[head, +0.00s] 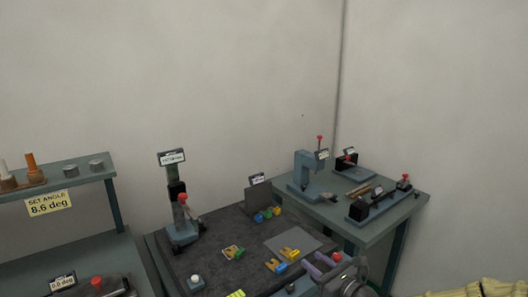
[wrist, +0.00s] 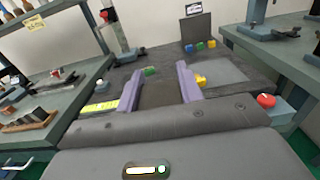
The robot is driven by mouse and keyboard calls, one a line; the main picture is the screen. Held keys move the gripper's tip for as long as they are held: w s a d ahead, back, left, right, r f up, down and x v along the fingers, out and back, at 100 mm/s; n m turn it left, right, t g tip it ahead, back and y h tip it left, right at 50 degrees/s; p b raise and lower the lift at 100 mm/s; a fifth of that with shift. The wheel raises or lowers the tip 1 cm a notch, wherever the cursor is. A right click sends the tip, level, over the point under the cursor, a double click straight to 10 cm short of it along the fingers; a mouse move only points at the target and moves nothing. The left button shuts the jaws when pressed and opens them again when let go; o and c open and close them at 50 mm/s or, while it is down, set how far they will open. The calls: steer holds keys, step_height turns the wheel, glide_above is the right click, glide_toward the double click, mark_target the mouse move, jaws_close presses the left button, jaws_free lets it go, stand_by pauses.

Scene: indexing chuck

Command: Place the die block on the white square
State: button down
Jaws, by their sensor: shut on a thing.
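My gripper (wrist: 158,84) shows two purple fingers, set wide apart, on either side of a dark grey-brown block (wrist: 160,95). I take this block to be the die block; its lower part is hidden behind my gripper's body. In the head view my gripper (head: 322,265) is at the lower right, over the front right of the bench, and the block cannot be made out there. A pale grey square (head: 301,238) lies flat on the dark mat; it also shows in the wrist view (wrist: 228,70), to the right of my fingers. No whiter square is clear.
A red-knobbed stand (head: 183,228) is at left. A side table (head: 390,222) with fixtures is at right.

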steer(key=shift+s, duration=0.15)
steer(key=f+h, duration=0.1)
steer(key=f, duration=0.1)
steer(key=d+f+m+t+h+p, duration=0.1)
steer(key=w+f+m+h+p, duration=0.1)
steer(key=f, duration=0.1)
steer(key=shift+w+d+f+t, duration=0.1)
steer(key=shift+d+f+t, duration=0.2)
steer(key=shift+d+t, duration=0.1)
steer(key=s+f+m+h+p, duration=0.2)
steer(key=s+f+h, duration=0.1)
steer(key=f, duration=0.5)
steer(key=s+f+m+t+h+p, duration=0.1)
steer(key=s+f+m+h+p, duration=0.1)
steer(key=s+f, duration=0.4)
step_height(320, 180, down, 3)
steer(key=m+h, duration=0.1)
steer(key=h, duration=0.1)
steer(key=shift+a+f+t+h, duration=0.15)
steer(key=shift+a+t+h, duration=0.15)
steer(key=shift+a, duration=0.1)
steer(key=shift+a, duration=0.1)
